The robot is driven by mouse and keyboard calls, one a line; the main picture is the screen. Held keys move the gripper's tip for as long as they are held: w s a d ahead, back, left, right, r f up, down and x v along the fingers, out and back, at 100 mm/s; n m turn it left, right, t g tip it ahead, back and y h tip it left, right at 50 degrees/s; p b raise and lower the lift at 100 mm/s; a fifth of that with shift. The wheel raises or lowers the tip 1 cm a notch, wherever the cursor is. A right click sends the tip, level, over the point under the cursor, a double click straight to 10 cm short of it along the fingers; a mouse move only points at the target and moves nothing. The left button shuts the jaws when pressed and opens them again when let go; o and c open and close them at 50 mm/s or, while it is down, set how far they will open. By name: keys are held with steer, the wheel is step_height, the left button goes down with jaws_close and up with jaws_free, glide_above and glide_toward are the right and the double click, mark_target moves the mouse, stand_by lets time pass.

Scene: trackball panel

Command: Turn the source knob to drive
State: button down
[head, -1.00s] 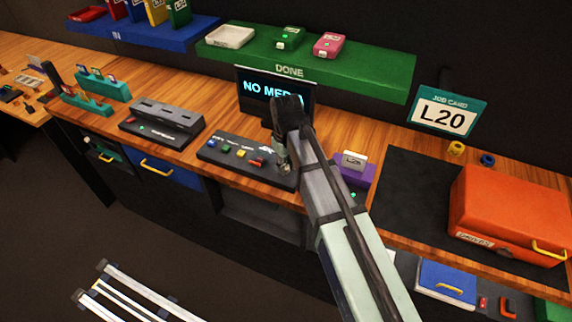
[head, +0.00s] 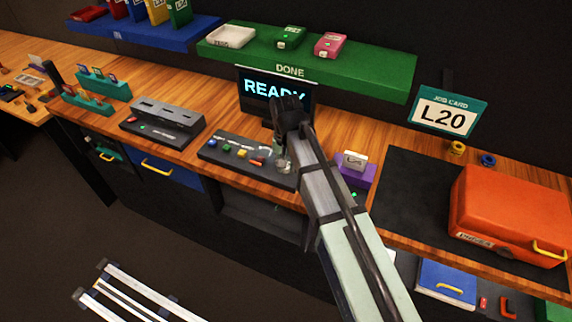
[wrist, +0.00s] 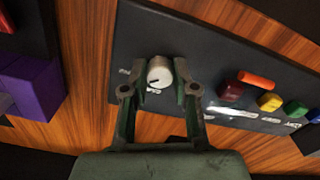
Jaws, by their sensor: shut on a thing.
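The source knob (wrist: 159,72) is a round white-grey knob with a dark pointer line, at one end of the dark control panel (wrist: 205,40). In the wrist view my gripper (wrist: 161,85) has its two fingers on either side of the knob, shut on it. The pointer slants down and to the left in that view; the small labels around it are too blurred to read. In the head view my gripper (head: 283,160) is at the panel's right end and partly hides the knob. The monitor (head: 275,92) behind reads READY.
The panel also bears an orange lever (wrist: 257,82) and red, yellow, green and blue buttons. A purple block (head: 356,176) with a pale cartridge stands right of my gripper. An orange case (head: 505,215) lies on the dark mat. A grey dock (head: 160,125) is left of the panel.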

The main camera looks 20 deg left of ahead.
steer(key=shift+m, duration=0.7)
steer(key=c, duration=0.9)
jaws_free()
step_height(320, 180, up, 12)
